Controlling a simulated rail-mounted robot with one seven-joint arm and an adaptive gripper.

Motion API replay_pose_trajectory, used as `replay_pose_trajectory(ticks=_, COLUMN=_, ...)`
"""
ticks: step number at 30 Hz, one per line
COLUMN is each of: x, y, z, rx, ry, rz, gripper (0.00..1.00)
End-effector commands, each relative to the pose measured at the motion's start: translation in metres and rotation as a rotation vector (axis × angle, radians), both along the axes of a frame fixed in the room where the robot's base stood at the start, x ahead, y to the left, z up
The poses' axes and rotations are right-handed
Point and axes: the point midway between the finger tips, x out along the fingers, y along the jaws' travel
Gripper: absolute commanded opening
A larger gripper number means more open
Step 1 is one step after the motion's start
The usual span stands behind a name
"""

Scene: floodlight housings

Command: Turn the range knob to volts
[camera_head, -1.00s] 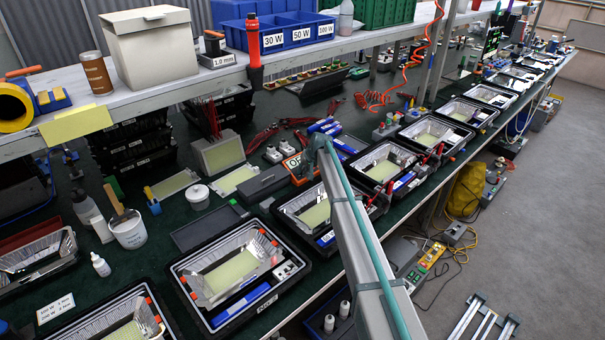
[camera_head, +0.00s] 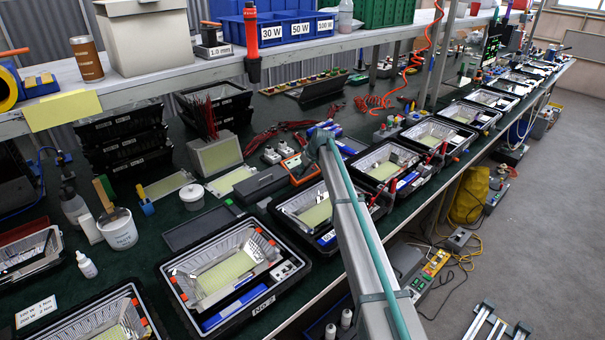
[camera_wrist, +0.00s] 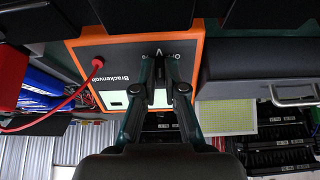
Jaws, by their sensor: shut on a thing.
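The meter, with an orange border and a dark face (camera_wrist: 100,58), lies below my gripper in the wrist view. It is turned upside down there, with the lettering "Brackenvol…", "OFF" and "V" showing. A pale display (camera_wrist: 115,99) shows beside the fingers. My gripper (camera_wrist: 160,97) is shut on the range knob, which is mostly hidden between the fingertips close to the "V" mark. I cannot tell exactly where the knob points. In the head view the orange meter (camera_head: 298,167) is on the bench, partly behind my arm, and my fingers are hidden.
A dark case with a handle (camera_wrist: 258,72) lies close on the other side. Open floodlight housings (camera_head: 232,270) line the bench's front edge. A shelf (camera_head: 210,68) with blue bins (camera_head: 278,33) runs above.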

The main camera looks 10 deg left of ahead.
Motion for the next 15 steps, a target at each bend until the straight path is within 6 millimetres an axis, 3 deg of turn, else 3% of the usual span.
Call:
replay_pose_trajectory(ticks=14, x=0.0006, y=0.0004, z=0.0008, rx=-0.004, ry=-0.007, rz=0.014, gripper=0.0)
replay_pose_trajectory(ticks=15, x=0.0006, y=0.0004, z=0.0008, rx=-0.004, ry=-0.007, rz=0.014, gripper=0.15)
